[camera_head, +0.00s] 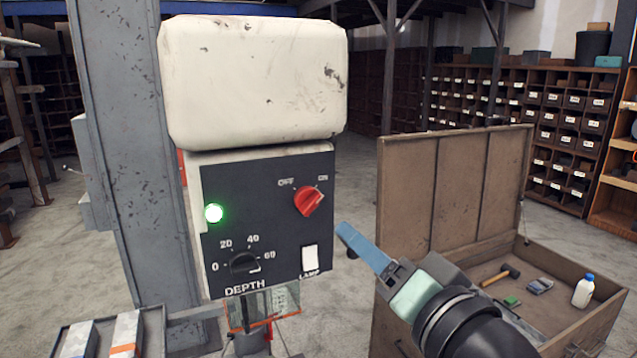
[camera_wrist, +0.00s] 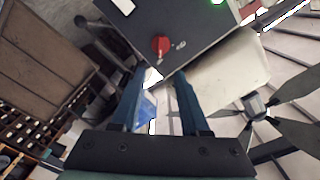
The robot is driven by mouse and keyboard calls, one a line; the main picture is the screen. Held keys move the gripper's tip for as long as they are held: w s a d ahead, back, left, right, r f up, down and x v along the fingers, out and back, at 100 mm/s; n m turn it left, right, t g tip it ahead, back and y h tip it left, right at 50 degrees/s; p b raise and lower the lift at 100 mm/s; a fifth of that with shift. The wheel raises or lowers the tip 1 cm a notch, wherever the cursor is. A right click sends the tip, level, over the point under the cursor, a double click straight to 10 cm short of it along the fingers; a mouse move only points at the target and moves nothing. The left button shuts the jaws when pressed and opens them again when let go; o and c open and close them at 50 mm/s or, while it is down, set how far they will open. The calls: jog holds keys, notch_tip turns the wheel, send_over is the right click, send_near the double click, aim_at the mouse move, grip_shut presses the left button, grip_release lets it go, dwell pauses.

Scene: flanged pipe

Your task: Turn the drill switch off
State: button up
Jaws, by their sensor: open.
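The red rotary switch (camera_head: 309,200) is on the dark front panel (camera_head: 265,235) of the drill head, under OFF and ON labels. Its pointed end leans to the upper right, towards ON. A green light (camera_head: 214,213) glows at the panel's left. My gripper (camera_head: 347,234) is to the right of the panel and apart from the switch, its blue fingers pointing up and left. In the wrist view the fingers (camera_wrist: 160,76) are open and empty, and the red switch (camera_wrist: 161,45) lies beyond the tips, in line with the gap.
A DEPTH dial (camera_head: 244,263) and a white LAMP switch (camera_head: 310,259) are lower on the panel. A clear guard (camera_head: 264,308) hangs below. An open wooden chest (camera_head: 455,190) stands at the right behind my arm. A grey column (camera_head: 135,150) rises left of the drill head.

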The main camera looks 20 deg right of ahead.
aim_at(316, 203)
jog(key=w+p, duration=0.1)
jog(key=w, duration=0.2)
jog(key=w+p, duration=0.2)
jog(key=w, duration=0.2)
jog(key=w+p, duration=0.1)
jog(key=w, duration=0.3)
jog(key=shift+w+a+r+p, duration=0.1)
jog(key=shift+w+a+p, duration=0.05)
jog(key=shift+a+p, duration=0.2)
jog(key=shift+w, duration=0.6)
jog(key=shift+c, duration=0.3)
grip_shut()
